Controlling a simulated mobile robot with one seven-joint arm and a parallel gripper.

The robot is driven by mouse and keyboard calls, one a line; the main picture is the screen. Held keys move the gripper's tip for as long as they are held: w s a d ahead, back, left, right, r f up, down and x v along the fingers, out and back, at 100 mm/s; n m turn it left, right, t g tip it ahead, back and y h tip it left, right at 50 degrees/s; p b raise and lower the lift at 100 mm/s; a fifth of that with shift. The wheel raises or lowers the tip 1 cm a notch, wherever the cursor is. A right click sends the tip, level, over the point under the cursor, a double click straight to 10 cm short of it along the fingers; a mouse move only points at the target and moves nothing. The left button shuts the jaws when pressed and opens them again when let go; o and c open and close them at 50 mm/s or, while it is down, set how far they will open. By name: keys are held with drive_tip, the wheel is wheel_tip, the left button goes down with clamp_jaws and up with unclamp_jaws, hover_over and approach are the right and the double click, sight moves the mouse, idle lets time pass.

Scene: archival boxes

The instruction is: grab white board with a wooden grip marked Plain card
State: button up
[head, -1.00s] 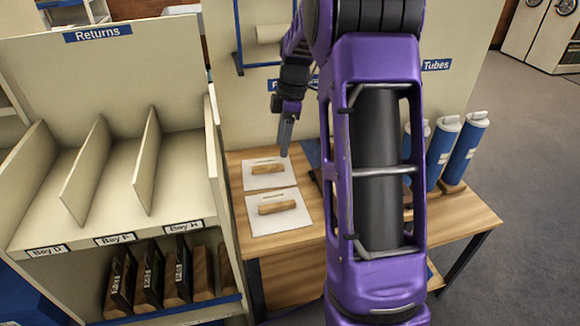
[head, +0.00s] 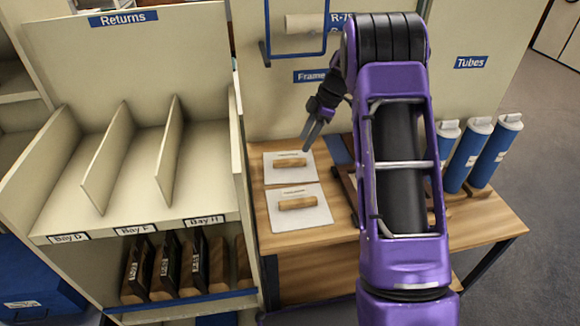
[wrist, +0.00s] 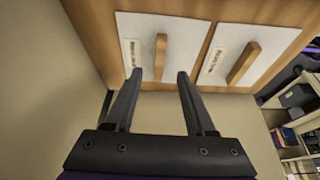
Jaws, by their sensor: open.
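Two white boards with wooden grips lie flat on the wooden table, one behind the other. In the head view the far board (head: 285,178) is at the back and the near board (head: 300,222) in front of it. In the wrist view they show side by side, a left board (wrist: 185,42) and a right board (wrist: 226,44). Each has a small printed label, too small to read, so I cannot tell which is Plain card. My gripper (head: 307,144) is open and empty above the far board's right back corner. Its fingers (wrist: 155,78) point towards the left board.
A returns shelf (head: 135,225) with dividers and dark boxes stands left of the table. Blue tubes (head: 467,155) stand at the table's right. A paper roll (head: 305,23) hangs on the back panel. My arm hides the table's middle.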

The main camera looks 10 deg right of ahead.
sight(294, 160)
drive_tip(key=x, duration=0.7)
drive_tip(key=shift+a+f, duration=0.15)
drive_tip(key=shift+f, duration=0.2)
clamp_jaws()
